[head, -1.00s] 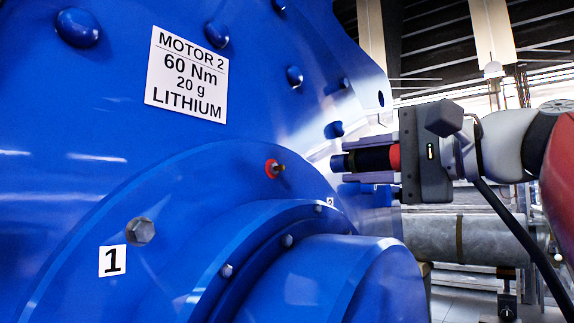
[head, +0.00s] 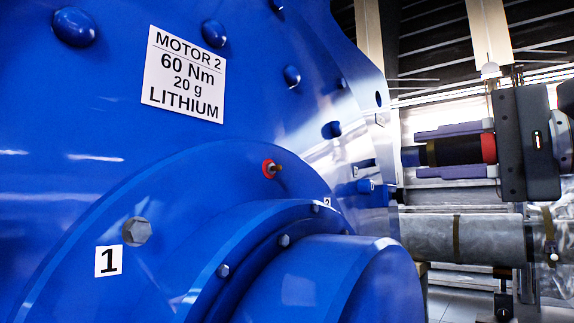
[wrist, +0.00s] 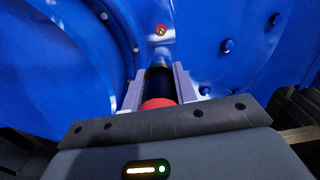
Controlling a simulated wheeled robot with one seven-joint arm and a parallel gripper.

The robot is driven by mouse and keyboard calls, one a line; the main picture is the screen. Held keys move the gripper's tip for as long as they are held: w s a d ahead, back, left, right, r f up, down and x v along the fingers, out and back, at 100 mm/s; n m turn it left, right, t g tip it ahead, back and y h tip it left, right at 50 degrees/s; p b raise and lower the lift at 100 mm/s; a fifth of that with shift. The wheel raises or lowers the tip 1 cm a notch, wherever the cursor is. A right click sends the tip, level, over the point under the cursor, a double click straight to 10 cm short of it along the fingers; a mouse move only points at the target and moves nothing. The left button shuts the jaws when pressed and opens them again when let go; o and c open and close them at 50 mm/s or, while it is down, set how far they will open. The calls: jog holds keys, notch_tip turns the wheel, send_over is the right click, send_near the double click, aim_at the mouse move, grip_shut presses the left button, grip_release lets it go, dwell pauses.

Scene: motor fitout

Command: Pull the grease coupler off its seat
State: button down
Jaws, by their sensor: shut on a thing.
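The grease coupler (head: 450,151) is a black cylinder with a red ring at its rear and a dark blue front end. My gripper (head: 418,154) is shut on it, with one grey-purple finger above and one below, at the right of the head view. In the wrist view the coupler (wrist: 160,86) lies between the fingers of my gripper (wrist: 160,68) and points towards the blue motor. A brass grease fitting in a red ring (head: 272,168) sits on the motor face. It also shows in the wrist view (wrist: 161,30), beyond the coupler's front end and apart from it.
The large blue motor (head: 190,205) fills the left and middle of the head view. It carries bolts, a white label reading "MOTOR 2, 60 Nm, 20 g, LITHIUM" (head: 184,74) and a "1" tag (head: 108,261). A grey metal pipe (head: 465,238) runs below my gripper.

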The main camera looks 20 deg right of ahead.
jog(key=v, duration=0.6)
jog(key=shift+s, duration=0.15)
jog(key=shift+d, duration=0.1)
dwell(0.4)
